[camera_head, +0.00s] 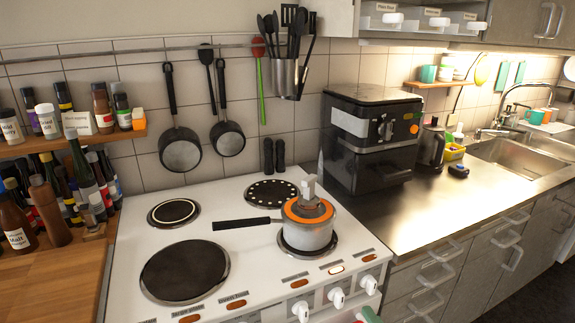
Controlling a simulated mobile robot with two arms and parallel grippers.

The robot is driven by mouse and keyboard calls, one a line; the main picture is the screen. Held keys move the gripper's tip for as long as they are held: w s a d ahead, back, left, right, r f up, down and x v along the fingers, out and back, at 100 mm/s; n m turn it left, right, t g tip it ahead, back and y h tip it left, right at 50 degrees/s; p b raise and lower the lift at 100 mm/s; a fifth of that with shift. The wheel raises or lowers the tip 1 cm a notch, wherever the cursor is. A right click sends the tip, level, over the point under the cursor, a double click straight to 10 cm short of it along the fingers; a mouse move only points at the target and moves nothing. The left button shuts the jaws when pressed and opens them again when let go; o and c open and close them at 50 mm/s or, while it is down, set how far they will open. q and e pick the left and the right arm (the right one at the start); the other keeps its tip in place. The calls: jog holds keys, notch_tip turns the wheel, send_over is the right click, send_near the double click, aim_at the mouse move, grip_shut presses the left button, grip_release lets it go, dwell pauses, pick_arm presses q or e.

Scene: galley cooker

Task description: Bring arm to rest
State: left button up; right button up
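Neither of my grippers shows in the head view, and no arm comes in from either side. A small saucepan (305,239) stands upright on the front right hotplate of the white cooker (222,215). Its dark handle (240,224) points left across the cooker top. An orange-rimmed lid (291,211) sits on the pan. A light grey upright piece (309,190) stands on the lid; I cannot tell whether it is only the knob.
A black air fryer (370,150) stands on the metal worktop (430,215) right of the cooker. A sink (525,152) lies farther right. Bottles and spice jars crowd the left side (50,200). Pans and utensils hang on the tiled wall. The worktop's front half is clear.

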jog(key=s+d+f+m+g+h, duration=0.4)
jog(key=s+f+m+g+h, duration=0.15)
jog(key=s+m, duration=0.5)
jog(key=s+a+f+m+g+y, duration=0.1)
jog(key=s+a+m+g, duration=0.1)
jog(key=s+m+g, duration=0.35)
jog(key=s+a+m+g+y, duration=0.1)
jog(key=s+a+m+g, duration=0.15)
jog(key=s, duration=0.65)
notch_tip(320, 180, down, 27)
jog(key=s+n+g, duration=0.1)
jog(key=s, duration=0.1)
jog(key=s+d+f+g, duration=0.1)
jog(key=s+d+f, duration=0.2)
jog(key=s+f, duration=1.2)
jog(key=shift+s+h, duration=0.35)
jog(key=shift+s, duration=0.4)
